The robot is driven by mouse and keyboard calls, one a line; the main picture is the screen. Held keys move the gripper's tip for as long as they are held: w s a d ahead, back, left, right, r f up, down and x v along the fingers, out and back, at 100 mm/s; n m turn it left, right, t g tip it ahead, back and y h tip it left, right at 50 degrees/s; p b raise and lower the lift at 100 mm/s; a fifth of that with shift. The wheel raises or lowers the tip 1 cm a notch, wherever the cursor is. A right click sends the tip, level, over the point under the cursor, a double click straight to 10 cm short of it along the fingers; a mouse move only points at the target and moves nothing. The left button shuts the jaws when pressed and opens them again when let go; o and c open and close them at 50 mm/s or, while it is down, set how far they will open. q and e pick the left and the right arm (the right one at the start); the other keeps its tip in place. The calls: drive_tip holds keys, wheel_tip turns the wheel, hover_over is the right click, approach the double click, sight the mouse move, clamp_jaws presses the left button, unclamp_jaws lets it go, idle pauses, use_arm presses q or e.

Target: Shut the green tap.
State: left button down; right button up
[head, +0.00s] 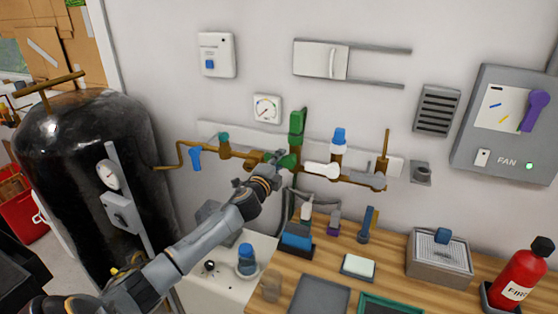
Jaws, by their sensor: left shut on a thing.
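The green tap (289,162) is on the brass pipe run along the wall, at the middle of the head view. My left gripper (279,160) is at the tap and shut on its green part. The fingers and wrist hide part of the tap, so its exact handle angle cannot be told. A taller green fitting (297,124) stands upright just above it on the same pipework. My right gripper is not in view.
On the same pipes are a blue lever (195,159), a white lever (322,169) and a blue-topped fitting (339,139). A gauge (267,108) is above. A black tank (75,170) stands left. Below is a wooden bench (387,257) with small items.

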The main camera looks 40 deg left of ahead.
use_arm(q)
drive_tip(key=c, duration=1.1)
unclamp_jaws()
drive_tip(key=shift+c, duration=0.2)
drive_tip(key=shift+s, duration=0.1)
drive_tip(key=v, duration=1.1)
drive_tip(key=shift+s, duration=0.4)
drive_tip(key=shift+d+f, duration=0.1)
drive_tip(key=shift+f, duration=0.05)
